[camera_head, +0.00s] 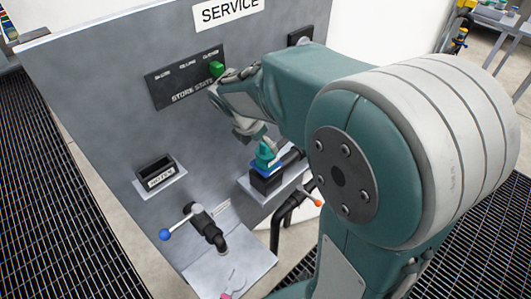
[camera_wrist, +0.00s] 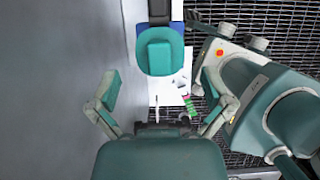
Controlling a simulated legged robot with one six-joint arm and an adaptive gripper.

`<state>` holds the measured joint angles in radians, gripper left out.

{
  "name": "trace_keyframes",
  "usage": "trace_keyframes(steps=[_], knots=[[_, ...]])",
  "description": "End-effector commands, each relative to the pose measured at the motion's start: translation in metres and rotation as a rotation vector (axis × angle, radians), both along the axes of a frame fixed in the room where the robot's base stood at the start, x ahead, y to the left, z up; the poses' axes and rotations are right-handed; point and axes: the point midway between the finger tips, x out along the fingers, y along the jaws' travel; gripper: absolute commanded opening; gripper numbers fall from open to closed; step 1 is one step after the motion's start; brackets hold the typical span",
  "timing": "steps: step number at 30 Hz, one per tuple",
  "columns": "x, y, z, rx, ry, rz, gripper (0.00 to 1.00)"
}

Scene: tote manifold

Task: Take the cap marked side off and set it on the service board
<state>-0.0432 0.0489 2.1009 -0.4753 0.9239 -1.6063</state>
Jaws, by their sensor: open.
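A teal cap-like piece (camera_head: 265,153) sits on a blue base on top of a black block, at the right of the grey panel. In the wrist view this teal piece (camera_wrist: 158,52) lies ahead of my gripper (camera_wrist: 160,88), between the lines of its two spread fingers. No marking on it can be read. My gripper (camera_head: 247,128) is open and empty, close above the piece in the head view; I cannot tell whether they touch. An upright grey panel (camera_head: 110,90) bears the sign SERVICE. A pale shelf (camera_head: 205,270) is at its foot.
A black labelled holder (camera_head: 157,170) sits lower left. A blue-tipped lever valve (camera_head: 200,225) and an orange-tipped lever (camera_head: 318,205) stick out below. A pink-handled tool (camera_head: 228,294) lies on the shelf.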

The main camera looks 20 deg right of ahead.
Motion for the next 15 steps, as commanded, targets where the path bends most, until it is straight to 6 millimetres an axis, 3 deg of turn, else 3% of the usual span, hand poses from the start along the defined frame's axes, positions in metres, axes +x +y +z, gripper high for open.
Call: trace_keyframes(steps=[9,15], knots=[[0.006,-0.015,-0.039,0.001,0.004,-0.002,1.0],[0.009,-0.019,-0.05,0.001,-0.002,-0.002,1.0]])
